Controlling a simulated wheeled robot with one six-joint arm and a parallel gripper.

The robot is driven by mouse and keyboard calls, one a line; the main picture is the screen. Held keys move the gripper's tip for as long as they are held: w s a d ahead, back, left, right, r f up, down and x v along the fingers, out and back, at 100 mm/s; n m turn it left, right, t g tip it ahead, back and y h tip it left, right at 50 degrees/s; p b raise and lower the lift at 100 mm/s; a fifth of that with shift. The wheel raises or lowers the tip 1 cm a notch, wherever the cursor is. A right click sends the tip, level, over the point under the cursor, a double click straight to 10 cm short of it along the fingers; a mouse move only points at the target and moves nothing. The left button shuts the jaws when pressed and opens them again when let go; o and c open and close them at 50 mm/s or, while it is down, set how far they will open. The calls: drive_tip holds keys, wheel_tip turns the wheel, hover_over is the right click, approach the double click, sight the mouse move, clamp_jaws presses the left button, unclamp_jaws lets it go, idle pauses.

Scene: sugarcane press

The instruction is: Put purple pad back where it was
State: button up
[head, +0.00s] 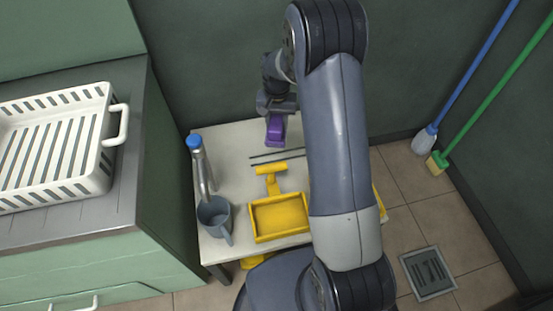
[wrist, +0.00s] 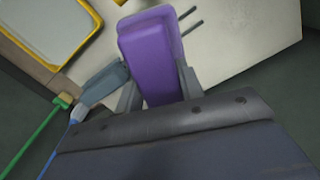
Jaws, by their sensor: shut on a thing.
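The purple pad (head: 275,131) is held in my gripper (head: 275,112) over the far part of the white table (head: 235,137). In the wrist view the pad (wrist: 150,50) sits between the two grey fingers of my gripper (wrist: 155,88), which is shut on it. The pad points down and away from the jaws. I cannot tell whether its lower end touches the table. Two thin dark rods (head: 278,157) lie on the table just in front of the pad.
A white rack (head: 104,160) is on the left counter. A blue broom (head: 427,137) and a green broom (head: 440,160) lean at right.

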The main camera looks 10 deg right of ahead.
drive_tip(key=shift+m, duration=0.4)
drive_tip(key=shift+w+f+b, duration=0.2)
drive_tip(key=shift+f+b, duration=0.65)
drive_tip(key=shift+f, duration=3.05)
drive_tip(key=shift+w+f+b, duration=0.2)
drive_tip(key=shift+f+b, duration=0.6)
drive_tip(key=shift+f, duration=3.05)
drive_tip(key=shift+f, duration=0.1)
drive_tip(key=shift+f+b, duration=0.3)
drive_tip(key=shift+b, duration=0.05)
drive_tip(key=o, duration=0.9)
drive_tip(key=shift+r+p, duration=0.55)
drive_tip(key=shift+r, duration=0.1)
wheel_tip(320, 180, up, 12)
drive_tip(key=shift+f+p, duration=0.25)
drive_tip(key=shift+p, duration=0.7)
